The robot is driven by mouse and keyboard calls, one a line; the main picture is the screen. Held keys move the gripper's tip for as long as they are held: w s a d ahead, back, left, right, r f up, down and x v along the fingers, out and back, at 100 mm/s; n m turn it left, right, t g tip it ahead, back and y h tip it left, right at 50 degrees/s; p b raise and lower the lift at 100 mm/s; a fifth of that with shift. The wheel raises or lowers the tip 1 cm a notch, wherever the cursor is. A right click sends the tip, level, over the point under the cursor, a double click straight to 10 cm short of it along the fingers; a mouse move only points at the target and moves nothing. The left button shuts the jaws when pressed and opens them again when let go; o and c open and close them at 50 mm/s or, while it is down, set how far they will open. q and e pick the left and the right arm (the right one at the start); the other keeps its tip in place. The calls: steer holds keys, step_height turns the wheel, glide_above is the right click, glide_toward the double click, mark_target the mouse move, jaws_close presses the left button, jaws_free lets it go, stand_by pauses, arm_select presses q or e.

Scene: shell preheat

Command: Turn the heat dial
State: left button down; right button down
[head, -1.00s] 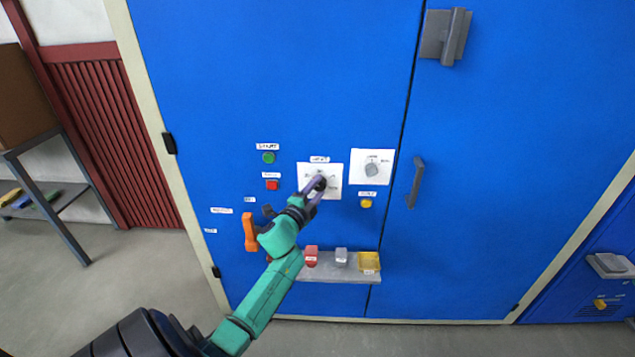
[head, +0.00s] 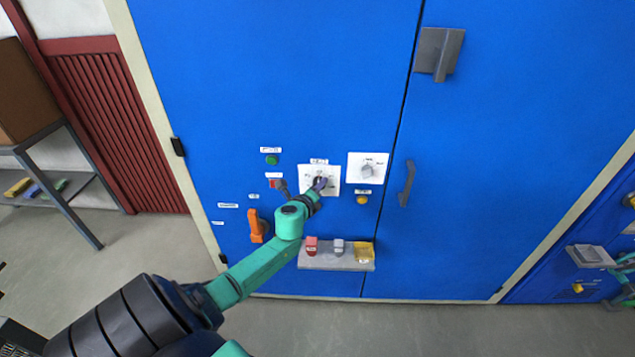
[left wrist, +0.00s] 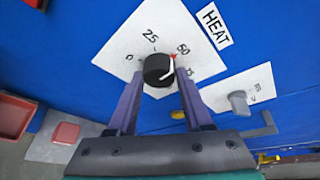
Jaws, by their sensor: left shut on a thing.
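The heat dial (left wrist: 158,70) is a black round knob with a white pointer line, on a white plate (left wrist: 125,45) marked 0, 25, 50 and further on. In the left wrist view its pointer is on the side of the 50 and a small red mark. My left gripper (left wrist: 160,78) has its two purple fingers on either side of the knob, shut on it. In the head view my left gripper (head: 320,185) covers part of the heat plate (head: 305,187). My right gripper is not visible.
A second white plate with a grey dial (head: 367,171) sits right of the heat plate. Nearby are a green button (head: 271,160), a yellow button (head: 362,199), an orange handle (head: 257,226), and a shelf (head: 335,264) with small blocks. Unclear teal parts show at the right edge.

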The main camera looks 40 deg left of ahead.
arm_select(q)
steer(key=shift+a+r, duration=0.15)
stand_by(0.5)
steer(key=shift+c, duration=1.6)
jaws_free()
steer(key=p+v, duration=0.1)
steer(key=v, duration=1.3)
steer(key=shift+s+d, duration=0.2)
